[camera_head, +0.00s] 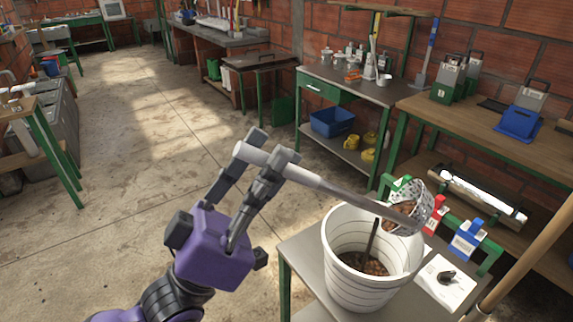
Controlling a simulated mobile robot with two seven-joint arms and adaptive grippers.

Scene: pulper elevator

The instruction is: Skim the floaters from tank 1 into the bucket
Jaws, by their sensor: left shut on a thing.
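My left gripper (268,152) is shut on the grey handle of a skimmer (340,192). The handle runs right and slightly down to a perforated pale basket (425,207), which holds brown bits (400,214). The basket is tilted at the right back rim of a white ribbed bucket (345,285); I cannot tell whether it touches the rim. Brown bits (373,267) also lie inside the bucket, and a dark stick (372,238) stands in it. I cannot tell which thing is tank 1. My right gripper is not in view.
The bucket stands on a small metal table (300,262) with a white card (445,285) and green, red and blue tags (467,238) at its right. A wooden pole (525,262) slants at the right edge. Workbenches line the brick wall.

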